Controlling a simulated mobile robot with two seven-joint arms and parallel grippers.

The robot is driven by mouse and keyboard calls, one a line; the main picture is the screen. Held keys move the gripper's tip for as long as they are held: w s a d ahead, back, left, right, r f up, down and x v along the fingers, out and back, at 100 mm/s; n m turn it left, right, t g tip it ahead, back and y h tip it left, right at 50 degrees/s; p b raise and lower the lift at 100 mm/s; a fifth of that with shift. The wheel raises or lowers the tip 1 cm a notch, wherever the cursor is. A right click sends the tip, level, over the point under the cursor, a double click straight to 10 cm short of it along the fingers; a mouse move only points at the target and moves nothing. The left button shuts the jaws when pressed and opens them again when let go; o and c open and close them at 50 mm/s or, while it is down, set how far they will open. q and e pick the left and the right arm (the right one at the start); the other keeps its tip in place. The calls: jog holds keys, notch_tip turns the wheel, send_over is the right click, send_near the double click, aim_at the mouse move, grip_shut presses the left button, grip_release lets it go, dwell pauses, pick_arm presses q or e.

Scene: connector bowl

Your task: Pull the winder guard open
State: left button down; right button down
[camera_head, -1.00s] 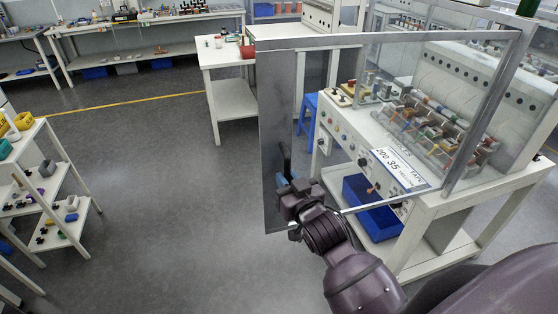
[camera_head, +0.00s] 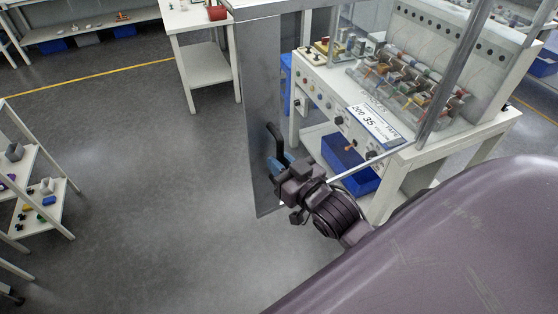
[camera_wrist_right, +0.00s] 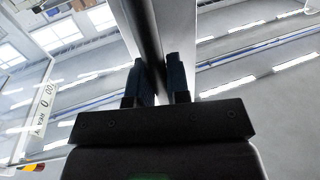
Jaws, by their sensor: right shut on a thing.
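The winder guard is a clear pane in a metal frame, with a broad grey metal strip (camera_head: 256,100) along its left side. It stands swung out in front of the winder bench (camera_head: 325,95). A dark bar handle (camera_head: 276,135) is fixed to the strip. My right gripper (camera_head: 282,165), with blue fingers, is shut on the lower part of this handle. In the right wrist view the dark handle (camera_wrist_right: 146,40) runs up between the two fingers (camera_wrist_right: 152,85). The finger contact is partly hidden in the head view. My left gripper is not in view.
The bench carries coloured spools (camera_head: 415,80), with a blue bin (camera_head: 350,165) below. A white table (camera_head: 205,65) stands behind the guard. A white shelf rack (camera_head: 35,185) is at the left. The grey floor (camera_head: 150,190) between the rack and guard is clear.

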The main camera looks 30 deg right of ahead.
jog(key=c, duration=1.1)
grip_release()
jog(key=s+b, duration=0.1)
jog(key=s, duration=0.9)
jog(key=shift+s+d+b, duration=0.4)
notch_tip(320, 180, down, 24)
jog(key=g+h+b, duration=0.1)
jog(key=g, duration=0.5)
jog(key=shift+s+d, duration=0.2)
jog(key=shift+d, duration=0.15)
